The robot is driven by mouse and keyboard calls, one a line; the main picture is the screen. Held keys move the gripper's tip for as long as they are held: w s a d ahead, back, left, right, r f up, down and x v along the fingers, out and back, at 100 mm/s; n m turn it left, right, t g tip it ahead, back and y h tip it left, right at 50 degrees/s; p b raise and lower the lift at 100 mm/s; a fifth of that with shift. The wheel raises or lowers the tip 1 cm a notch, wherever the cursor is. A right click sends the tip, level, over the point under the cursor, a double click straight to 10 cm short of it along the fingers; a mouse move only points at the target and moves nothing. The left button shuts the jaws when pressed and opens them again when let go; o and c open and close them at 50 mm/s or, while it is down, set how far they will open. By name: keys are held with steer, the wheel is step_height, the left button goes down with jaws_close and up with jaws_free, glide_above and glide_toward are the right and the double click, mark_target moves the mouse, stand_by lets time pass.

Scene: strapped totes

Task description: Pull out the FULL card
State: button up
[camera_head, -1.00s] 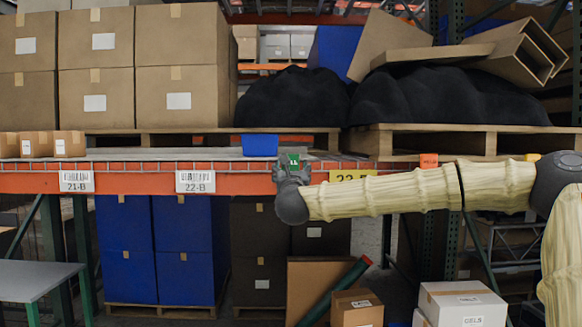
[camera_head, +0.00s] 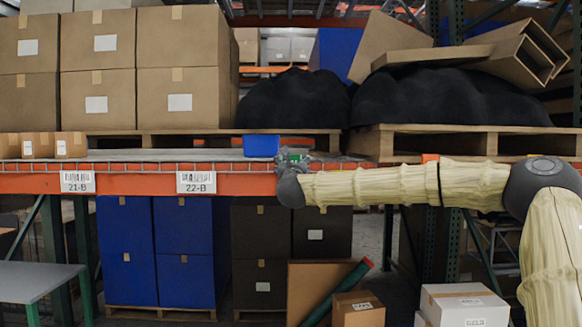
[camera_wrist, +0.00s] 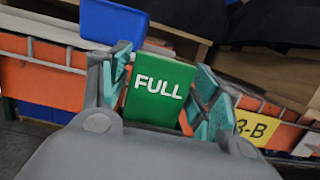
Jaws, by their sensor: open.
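The green FULL card (camera_wrist: 160,88) stands upright at the front of the orange shelf beam in the wrist view, its white lettering facing me. My gripper (camera_wrist: 163,76) is open, with one teal-padded finger on each side of the card. A gap shows between the card and the right finger; the left finger is very close to the card's edge, and I cannot tell if it touches. In the head view my gripper (camera_head: 293,160) is at the beam and covers most of the card.
A blue bin (camera_head: 261,146) sits on the shelf just left of my gripper; it also shows in the wrist view (camera_wrist: 113,22). An orange tag (camera_head: 430,158) is farther right on the beam (camera_head: 130,184). A wire rail runs along the beam. Boxes stand below.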

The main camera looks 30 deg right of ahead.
steer(key=c, duration=0.9)
steer(key=shift+c, duration=0.2)
steer(key=shift+r, duration=0.2)
steer(key=shift+r+p, duration=0.3)
steer(key=shift+r, duration=1.85)
steer(key=shift+r, duration=0.2)
steer(key=shift+s+a+f+b, duration=0.1)
steer(key=shift+s+a+b, duration=0.1)
steer(key=shift+s+b, duration=0.2)
steer(key=s+a+b, duration=0.5)
steer(key=s+b, duration=0.1)
steer(key=s, duration=0.1)
steer(key=shift+s, duration=0.4)
